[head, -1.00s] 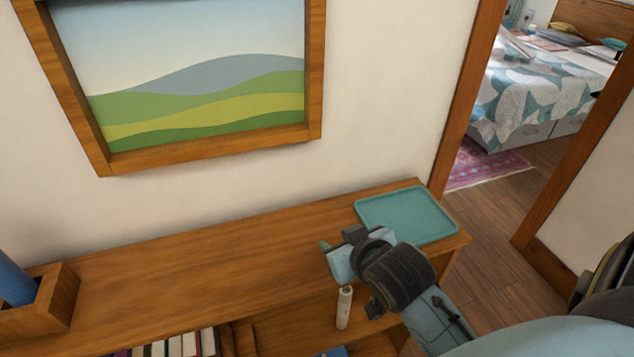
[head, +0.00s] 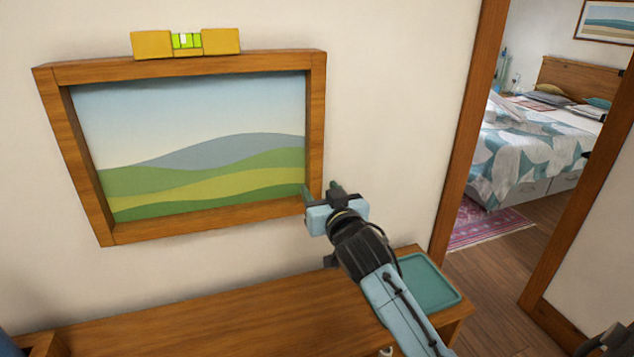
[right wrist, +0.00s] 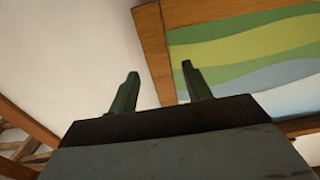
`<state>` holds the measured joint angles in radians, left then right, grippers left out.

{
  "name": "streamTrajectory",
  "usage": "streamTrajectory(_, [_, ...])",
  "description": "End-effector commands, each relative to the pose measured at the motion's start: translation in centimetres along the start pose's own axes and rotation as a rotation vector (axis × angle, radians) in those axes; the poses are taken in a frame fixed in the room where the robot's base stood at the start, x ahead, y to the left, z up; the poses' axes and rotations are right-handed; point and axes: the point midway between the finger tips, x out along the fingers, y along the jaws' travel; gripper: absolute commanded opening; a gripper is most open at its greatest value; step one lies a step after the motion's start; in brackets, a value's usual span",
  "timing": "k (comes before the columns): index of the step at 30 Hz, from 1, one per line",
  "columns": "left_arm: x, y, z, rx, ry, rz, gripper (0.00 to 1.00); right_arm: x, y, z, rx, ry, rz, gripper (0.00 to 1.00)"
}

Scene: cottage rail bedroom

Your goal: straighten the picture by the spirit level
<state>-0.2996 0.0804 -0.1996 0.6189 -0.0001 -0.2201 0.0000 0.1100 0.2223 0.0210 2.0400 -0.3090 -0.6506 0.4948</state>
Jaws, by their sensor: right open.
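The picture (head: 200,150), green hills in a wooden frame (head: 315,115), hangs on the wall; the frame also shows in the right wrist view (right wrist: 155,45). A yellow spirit level (head: 152,45) with a green vial (head: 186,41) rests on its top edge. The bubble's exact place is too small to read. My right gripper (head: 320,190) is open and empty at the frame's lower right side. In the right wrist view its fingers (right wrist: 160,78) appear on either side of the frame's right bar; I cannot tell whether they reach around it.
Below is a wooden shelf top (head: 230,320) with a teal tray (head: 428,284) at its right end, partly behind my right arm. A doorway on the right opens to a bedroom with a bed (head: 530,145). The wall right of the picture is clear.

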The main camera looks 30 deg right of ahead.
Motion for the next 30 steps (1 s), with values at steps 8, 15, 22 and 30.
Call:
streamTrajectory(8, [-0.5, 0.0, 0.0, 0.001, 0.000, 0.000, 0.00, 2.7, -0.1, 0.0, 0.000, 0.000, -0.001, 0.49])
streamTrajectory(15, [-0.5, 0.0, 0.0, 0.001, 0.000, 0.001, 0.00, 3.0, 0.0, 0.1, 0.000, -0.001, 0.000, 0.49])
streamTrajectory(22, [-0.5, 0.1, 0.0, 0.001, 0.000, 0.001, 0.00, 3.0, 0.0, 0.1, 0.000, -0.001, 0.000, 0.32])
streamTrajectory(30, [-0.5, 0.1, -0.1, 0.001, 0.001, 0.001, 0.00, 3.0, 0.0, 0.1, 0.000, -0.001, -0.001, 0.00])
